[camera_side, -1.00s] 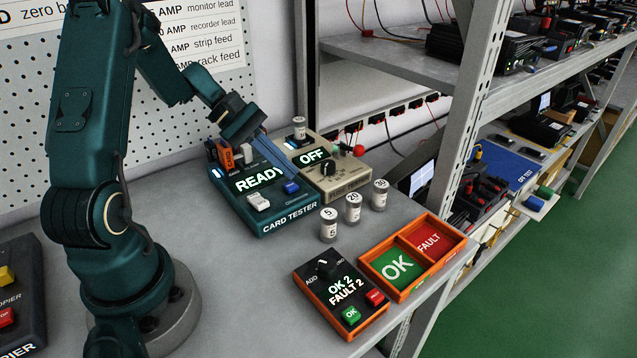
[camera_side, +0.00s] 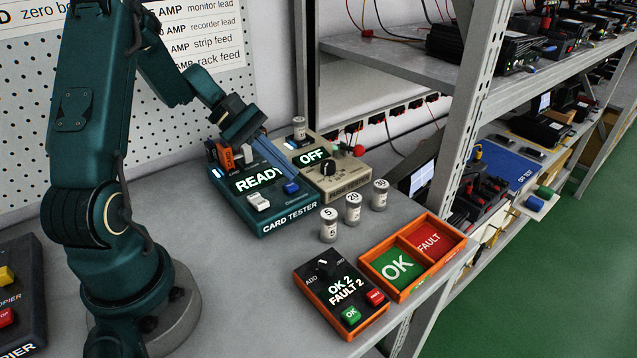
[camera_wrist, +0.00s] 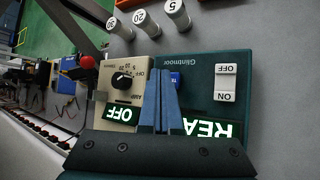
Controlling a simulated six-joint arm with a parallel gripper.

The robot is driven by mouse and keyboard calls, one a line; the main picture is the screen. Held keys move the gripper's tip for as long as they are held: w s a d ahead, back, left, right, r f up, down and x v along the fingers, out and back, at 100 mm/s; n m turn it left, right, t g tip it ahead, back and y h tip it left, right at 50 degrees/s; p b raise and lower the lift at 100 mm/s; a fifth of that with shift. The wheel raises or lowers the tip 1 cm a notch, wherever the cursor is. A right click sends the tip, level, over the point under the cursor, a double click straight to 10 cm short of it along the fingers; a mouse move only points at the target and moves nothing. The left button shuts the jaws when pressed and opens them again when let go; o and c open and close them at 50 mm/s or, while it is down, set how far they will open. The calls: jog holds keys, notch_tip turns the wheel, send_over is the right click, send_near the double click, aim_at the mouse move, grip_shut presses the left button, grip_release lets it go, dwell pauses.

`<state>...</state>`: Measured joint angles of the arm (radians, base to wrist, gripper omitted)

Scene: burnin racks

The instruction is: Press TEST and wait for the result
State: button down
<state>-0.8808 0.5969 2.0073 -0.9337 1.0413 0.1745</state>
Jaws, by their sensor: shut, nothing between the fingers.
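The teal card tester (camera_side: 250,212) stands on the bench, and its lit display (camera_side: 260,178) reads READY. A blue button (camera_side: 291,187) is on its top, to the right of a white rocker switch (camera_side: 258,201). In the wrist view the blue button (camera_wrist: 175,80) shows part of its label, "TE", beside my fingertips. My gripper (camera_wrist: 160,72) is shut and empty, with its blue fingers pointing down over the tester. They partly cover the display and button in the wrist view. I cannot tell whether the tips touch anything. An orange card (camera_side: 226,156) stands at the tester's back.
A beige unit (camera_side: 345,178) reading OFF stands right of the tester. Several labelled cylinders (camera_side: 353,208) stand in front of it. A counter box (camera_side: 340,292) reads OK 2, FAULT 2. An orange OK/FAULT tray (camera_side: 427,268) sits at the bench edge.

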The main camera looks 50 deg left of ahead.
aim_at(286, 183)
jog(key=shift+f, duration=0.3)
jog(key=shift+f, duration=0.45)
dwell(0.7)
jog(key=shift+r, duration=0.9)
notch_tip(286, 183, up, 5)
dwell(0.6)
jog(key=shift+d, duration=0.1)
dwell(0.4)
